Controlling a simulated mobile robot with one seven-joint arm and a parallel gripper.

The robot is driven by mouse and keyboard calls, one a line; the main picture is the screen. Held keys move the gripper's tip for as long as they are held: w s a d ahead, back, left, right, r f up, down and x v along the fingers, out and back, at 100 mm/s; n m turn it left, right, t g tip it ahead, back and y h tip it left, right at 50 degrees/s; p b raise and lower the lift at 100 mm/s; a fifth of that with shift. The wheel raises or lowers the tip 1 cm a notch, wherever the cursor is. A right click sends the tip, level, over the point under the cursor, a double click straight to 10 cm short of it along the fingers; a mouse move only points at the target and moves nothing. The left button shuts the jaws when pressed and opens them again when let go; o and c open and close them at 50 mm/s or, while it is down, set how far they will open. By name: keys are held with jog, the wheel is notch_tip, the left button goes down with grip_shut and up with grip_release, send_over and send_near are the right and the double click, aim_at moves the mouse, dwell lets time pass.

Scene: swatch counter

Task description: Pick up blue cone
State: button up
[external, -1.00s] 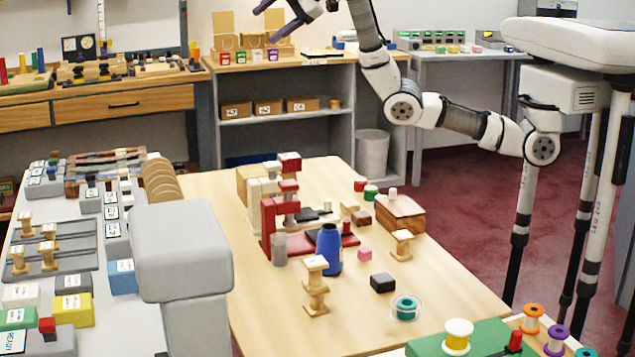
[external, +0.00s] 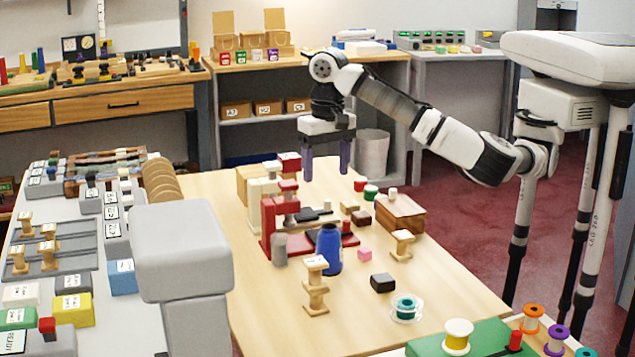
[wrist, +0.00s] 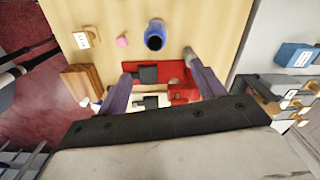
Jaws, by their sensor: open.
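The blue cone (external: 329,250) stands upright on the wooden table, just in front of the red press. It also shows in the wrist view (wrist: 155,36), seen from above with a dark opening in its top. My gripper (external: 326,172) points down, open and empty, in the air above and behind the press. In the wrist view the fingers of my gripper (wrist: 158,66) are spread over the red press, and the cone lies beyond their tips, not between them.
The red press (external: 268,222) stands close behind the cone. A stacked wooden spool (external: 316,290) is just in front of it. A pink cube (external: 365,254), a black block (external: 382,283) and a wooden box (external: 400,213) lie to the right.

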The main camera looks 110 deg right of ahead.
send_over(329, 226)
jog(key=a, duration=0.2)
notch_tip(329, 226, down, 8)
jog(key=shift+w+d+f+p, duration=0.1)
jog(key=shift+d+f+p, duration=0.1)
jog(key=shift+f, duration=1.4)
jog(key=shift+w+d+f+p, duration=0.1)
jog(key=shift+d+f+p, duration=0.1)
jog(key=shift+f, duration=1.35)
jog(key=shift+c, duration=0.5)
jog(key=c, duration=1.3)
jog(key=shift+r, duration=0.15)
